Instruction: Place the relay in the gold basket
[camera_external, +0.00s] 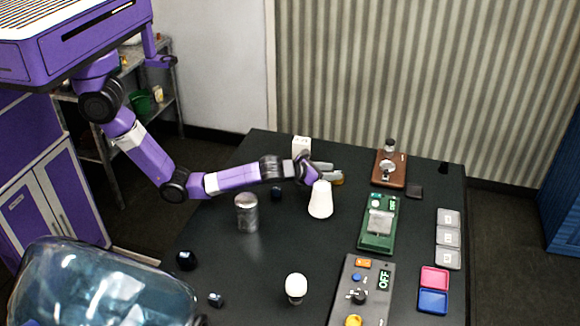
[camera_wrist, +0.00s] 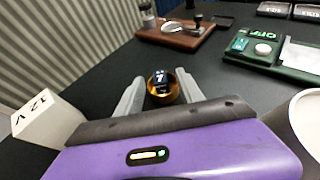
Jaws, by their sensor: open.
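The gold basket (camera_wrist: 163,98) is a small round amber-gold cup on the dark table, between the fingers of my gripper (camera_wrist: 160,77) in the wrist view. A small dark cube with a white mark, which looks like the relay (camera_wrist: 160,77), sits in the basket with its top showing above the rim. My gripper is open, one finger on each side of the cube and basket. Whether the fingers touch either is not clear. In the external view my gripper (camera_external: 336,172) is low over the table's far part, and only a bit of the gold basket (camera_external: 337,181) shows.
A white 12 V block (camera_wrist: 47,117) stands left of my gripper. A white cone-shaped object (camera_external: 320,200) stands close by. A metal cylinder (camera_external: 247,213), brown board (camera_external: 391,170) and green board (camera_external: 379,222) are on the table (camera_external: 270,250). A large glass vessel (camera_external: 95,285) fills the front left.

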